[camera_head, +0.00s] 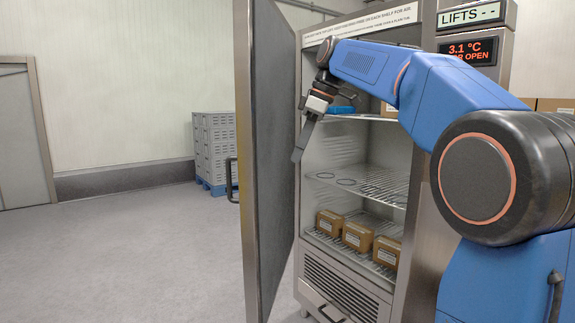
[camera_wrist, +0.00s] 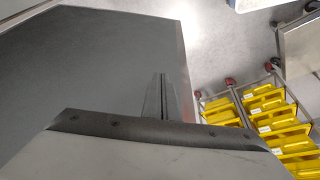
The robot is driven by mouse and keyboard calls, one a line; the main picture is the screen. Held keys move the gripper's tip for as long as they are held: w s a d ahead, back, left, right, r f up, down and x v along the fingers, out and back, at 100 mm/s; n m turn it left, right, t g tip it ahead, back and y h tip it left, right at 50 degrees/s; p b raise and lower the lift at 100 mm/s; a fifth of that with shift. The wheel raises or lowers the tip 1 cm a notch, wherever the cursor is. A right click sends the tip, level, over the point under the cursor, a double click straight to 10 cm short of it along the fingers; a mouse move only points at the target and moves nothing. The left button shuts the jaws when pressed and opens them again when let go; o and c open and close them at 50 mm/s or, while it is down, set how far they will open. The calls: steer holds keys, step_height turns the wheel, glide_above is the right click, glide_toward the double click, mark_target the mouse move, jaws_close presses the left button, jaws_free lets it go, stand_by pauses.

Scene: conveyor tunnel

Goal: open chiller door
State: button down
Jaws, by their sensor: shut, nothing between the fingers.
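The chiller (camera_head: 425,200) stands with its door (camera_head: 268,160) swung wide open to the left, its dark inner face towards the cabinet. The door's bar handle (camera_head: 232,180) shows on the far, outer side. My gripper (camera_head: 298,155) is shut and empty, pointing down by the door's inner face at the cabinet opening; I cannot tell whether it touches the door. In the wrist view the closed fingers (camera_wrist: 162,80) show in front of the grey door panel (camera_wrist: 80,80). The display (camera_head: 467,52) reads 3.1 °C and OPEN, partly hidden by my arm.
Several cartons (camera_head: 357,236) sit on the chiller's low wire shelf; the shelf above (camera_head: 370,185) looks mostly bare. Grey stacked crates (camera_head: 214,150) stand by the back wall. Floor left of the door is clear. Racks of yellow bins (camera_wrist: 275,115) show in the wrist view.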

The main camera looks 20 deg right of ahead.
steer(key=w+a+f, duration=0.3)
steer(key=a+f, duration=0.3)
steer(key=f, duration=0.2)
steer(key=shift+w+a+f, duration=0.15)
steer(key=shift+a+f, duration=0.1)
steer(key=shift+a, duration=0.05)
stand_by(0.3)
